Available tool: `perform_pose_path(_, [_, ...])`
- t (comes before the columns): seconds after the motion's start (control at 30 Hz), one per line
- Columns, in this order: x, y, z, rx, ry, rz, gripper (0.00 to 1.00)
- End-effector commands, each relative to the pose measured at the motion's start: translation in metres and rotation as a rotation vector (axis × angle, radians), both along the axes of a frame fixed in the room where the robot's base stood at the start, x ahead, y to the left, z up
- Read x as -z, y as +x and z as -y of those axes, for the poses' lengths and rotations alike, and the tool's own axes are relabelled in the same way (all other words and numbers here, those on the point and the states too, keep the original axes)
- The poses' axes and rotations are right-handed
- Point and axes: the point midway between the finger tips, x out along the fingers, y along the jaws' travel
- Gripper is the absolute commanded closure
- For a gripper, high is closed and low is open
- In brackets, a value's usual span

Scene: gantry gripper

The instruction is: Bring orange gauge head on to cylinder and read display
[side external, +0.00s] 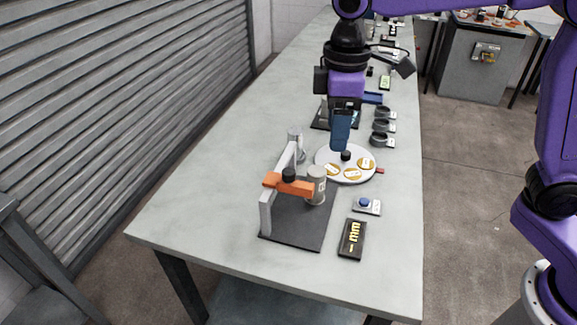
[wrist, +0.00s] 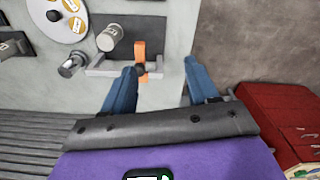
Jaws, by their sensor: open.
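The orange gauge head (side external: 288,184) with a black knob sits on a grey rail frame above a dark base plate (side external: 295,228). The grey cylinder (side external: 316,187) stands upright on that plate, just right of the head in the side view. In the wrist view the orange head (wrist: 140,58) and the cylinder (wrist: 110,37) show a gap between them. The black display (side external: 352,239) lies right of the plate with yellow characters, too small to read surely. My gripper (side external: 339,148) is open and empty, above and behind the gauge; its fingers also show in the wrist view (wrist: 160,66).
A round white tray (side external: 329,154) with several yellow-labelled discs lies behind the gauge. A blue-button box (side external: 366,205) is beside the display. Dark ring holders (side external: 381,126) line the right edge. The table's front left is clear.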

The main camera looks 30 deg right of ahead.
Motion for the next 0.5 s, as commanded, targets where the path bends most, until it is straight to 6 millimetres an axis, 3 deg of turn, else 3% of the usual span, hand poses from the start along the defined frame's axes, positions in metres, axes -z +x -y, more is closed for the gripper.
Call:
perform_pose_path(0.2, [-0.008, 0.060, -0.027, 0.023, -0.004, -0.004, 0.41])
perform_pose_path(0.33, [-0.010, 0.085, -0.034, 0.034, -0.006, -0.006, 0.41])
perform_pose_path(0.5, [-0.011, 0.103, -0.038, 0.041, -0.006, -0.007, 0.41])
